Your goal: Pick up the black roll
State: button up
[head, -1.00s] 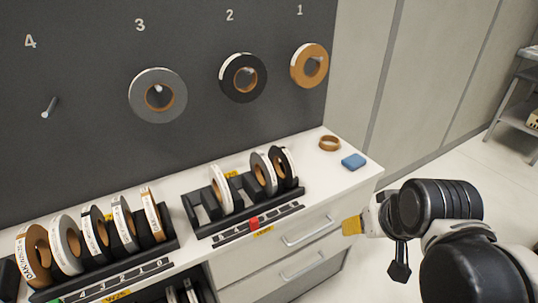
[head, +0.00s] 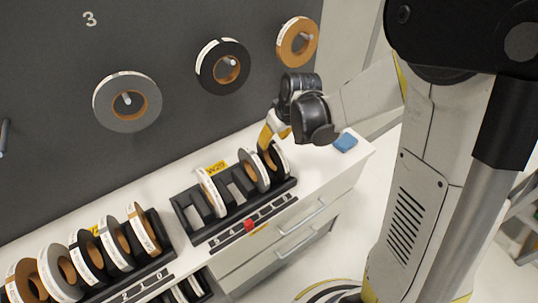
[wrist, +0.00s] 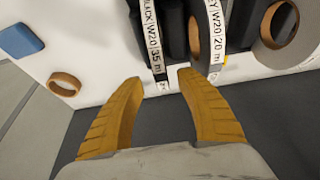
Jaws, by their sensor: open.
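The black roll (head: 278,161) stands upright at the right end of the right rack (head: 230,222), partly hidden behind my gripper in the head view. In the wrist view the black roll (wrist: 173,28) has a white label strip reading BLACK, W20, 35 m. My gripper (wrist: 157,80) has its two yellow fingers open and empty, with the lower end of that strip showing between the fingertips. In the head view my gripper (head: 266,137) is just above and behind the roll. I cannot tell whether the fingers touch it.
A grey roll (head: 255,170) stands close beside the black one. A white-labelled roll (head: 211,192) is further left. The blue block (head: 345,143) and a small brown ring (wrist: 64,84) lie on the counter. Large rolls hang on the dark wall, including a black one (head: 222,68).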

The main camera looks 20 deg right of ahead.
aim_at(270, 148)
jog(key=x, duration=0.2)
jog(key=b+x, duration=0.1)
jog(key=x, duration=0.1)
jog(key=b+x, duration=0.1)
jog(key=x, duration=0.1)
jog(key=shift+s+f, duration=0.25)
jog(key=shift+s+r, duration=0.1)
grip_shut()
